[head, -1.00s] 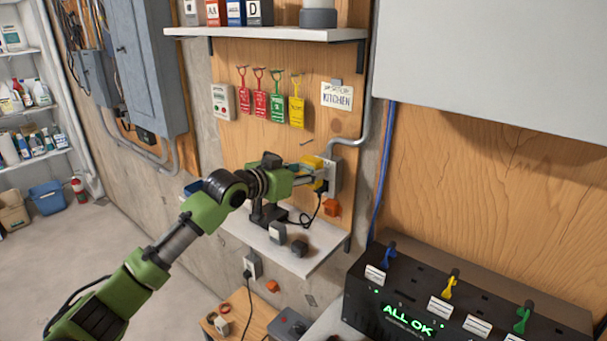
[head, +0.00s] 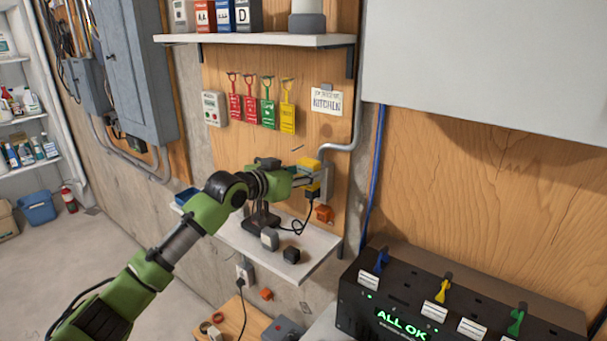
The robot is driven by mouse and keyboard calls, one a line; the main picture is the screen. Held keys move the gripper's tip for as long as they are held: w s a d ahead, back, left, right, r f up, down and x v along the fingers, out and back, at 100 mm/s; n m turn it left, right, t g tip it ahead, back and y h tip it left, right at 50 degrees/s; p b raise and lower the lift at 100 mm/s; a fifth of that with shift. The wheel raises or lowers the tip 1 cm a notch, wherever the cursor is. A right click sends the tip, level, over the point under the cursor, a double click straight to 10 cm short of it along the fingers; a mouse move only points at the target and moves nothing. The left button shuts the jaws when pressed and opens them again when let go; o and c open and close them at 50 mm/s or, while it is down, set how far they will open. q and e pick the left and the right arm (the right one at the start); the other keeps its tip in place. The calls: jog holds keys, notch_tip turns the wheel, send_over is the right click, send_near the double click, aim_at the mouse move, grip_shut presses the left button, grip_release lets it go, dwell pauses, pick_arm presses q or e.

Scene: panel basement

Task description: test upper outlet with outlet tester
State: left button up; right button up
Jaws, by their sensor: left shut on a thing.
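My left gripper (head: 307,176) is shut on a yellow outlet tester (head: 308,163), at the front of the upper outlet (head: 326,180) on the plywood wall. The outlet is a grey box below a conduit, mostly hidden by the gripper and tester. I cannot tell whether the tester's prongs are in the sockets. A black plug (head: 313,195) with a cord shows just below the gripper at the same outlet. A lower outlet (head: 245,271) below the small shelf has a black plug in it. My right gripper is not in view.
A small white shelf (head: 290,270) under my arm holds dark and grey items. Colored tags (head: 268,103) and a "KITCHEN" card (head: 327,101) hang above. A black panel (head: 450,310) reading "ALL OK" stands at right. A wooden stool top (head: 240,325) is below.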

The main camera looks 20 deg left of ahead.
pick_arm(q)
jog(key=shift+w+r, duration=0.15)
jog(key=shift+w+d+p, duration=0.15)
jog(key=shift+w+p, duration=0.15)
jog(key=shift+p, duration=0.15)
dwell(0.7)
jog(key=shift+w, duration=0.1)
dwell(0.5)
jog(key=shift+p, duration=0.45)
dwell(0.3)
jog(key=shift+w, duration=0.1)
dwell(0.5)
jog(key=o, duration=1.3)
jog(key=shift+o, duration=0.2)
